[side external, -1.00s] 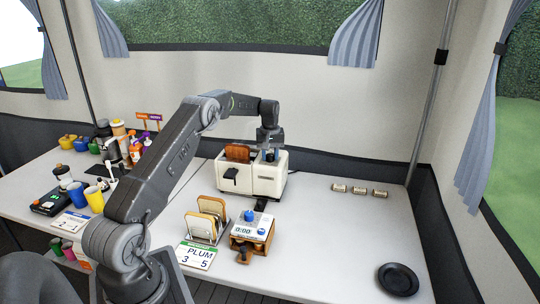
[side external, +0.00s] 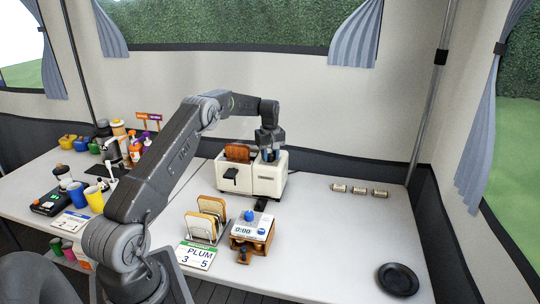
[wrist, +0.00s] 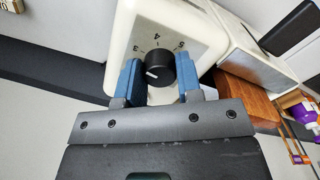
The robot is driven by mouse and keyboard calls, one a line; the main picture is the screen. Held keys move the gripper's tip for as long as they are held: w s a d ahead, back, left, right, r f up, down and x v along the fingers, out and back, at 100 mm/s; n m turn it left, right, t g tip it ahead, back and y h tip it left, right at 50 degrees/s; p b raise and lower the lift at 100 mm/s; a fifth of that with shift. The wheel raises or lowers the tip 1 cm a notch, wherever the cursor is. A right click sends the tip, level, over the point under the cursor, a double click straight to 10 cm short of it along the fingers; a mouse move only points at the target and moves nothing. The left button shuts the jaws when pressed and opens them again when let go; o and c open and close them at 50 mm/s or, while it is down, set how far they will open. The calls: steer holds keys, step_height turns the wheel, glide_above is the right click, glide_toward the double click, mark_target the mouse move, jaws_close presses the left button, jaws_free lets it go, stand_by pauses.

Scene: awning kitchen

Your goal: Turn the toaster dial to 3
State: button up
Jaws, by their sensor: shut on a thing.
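The cream toaster (side external: 262,184) stands at the back of the table with brown toast (side external: 237,152) in a slot. Its black dial (wrist: 162,68) shows in the wrist view, with the numbers 3, 4 and 5 printed around it. The dial's white mark points to the lower left, below the 3. My gripper (wrist: 157,80) has its two blue-padded fingers on either side of the dial, shut on it. In the side view my gripper (side external: 269,156) is at the toaster's right end, and the dial is hidden there.
A toast rack (side external: 207,218), a PLUM 3 5 card (side external: 197,256) and a timer on a wooden box (side external: 252,229) stand in front of the toaster. Several small cans (side external: 357,190) and a black plate (side external: 398,279) are to the right, with clear table between.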

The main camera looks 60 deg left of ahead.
mark_target(270, 155)
steer(key=shift+r, duration=0.1)
steer(key=o, duration=0.9)
steer(key=shift+o, duration=0.2)
step_height(270, 155, up, 14)
